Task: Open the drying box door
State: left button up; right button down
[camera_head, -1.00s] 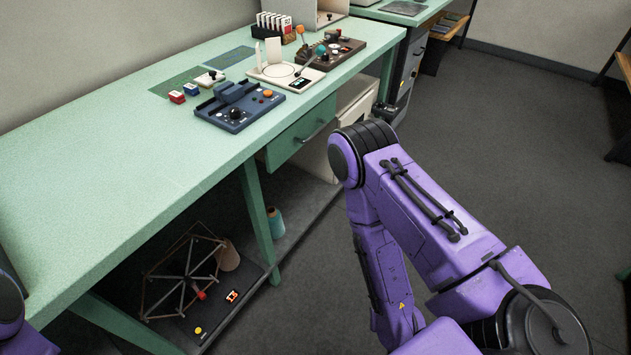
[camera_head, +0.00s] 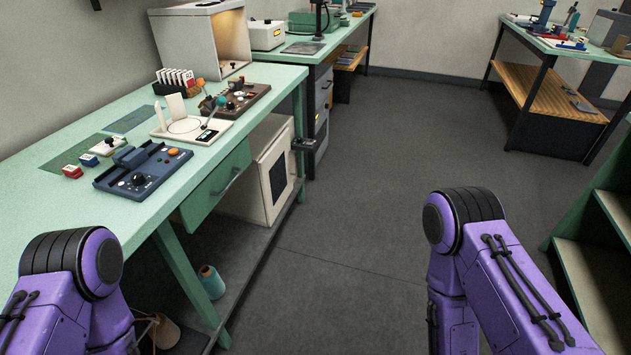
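A cream box with a dark window in its front (camera_head: 277,184) stands on the low shelf under the green workbench; it looks like the drying box. Its front faces right, towards the aisle, and the door looks shut. A handle on it is too small to make out. Only purple links of my two arms show, at the lower left and lower right. Both grippers are out of view, so what they hold cannot be seen.
The green workbench (camera_head: 40,212) runs along the left, with a drawer (camera_head: 216,187) beside the box. A dark cabinet (camera_head: 320,100) stands beyond. Grey floor (camera_head: 370,170) is open in the middle. Green-sided steps (camera_head: 590,270) stand at the right.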

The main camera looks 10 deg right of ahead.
aim_at(276, 175)
jog(key=z, duration=0.7)
jog(key=i, duration=0.6)
jog(key=z, duration=1.1)
jog(key=i, duration=0.95)
jog(key=u, duration=0.4)
jog(key=i, duration=0.8)
jog(key=u, duration=0.9)
jog(key=i, duration=0.3)
jog(key=u, duration=0.35)
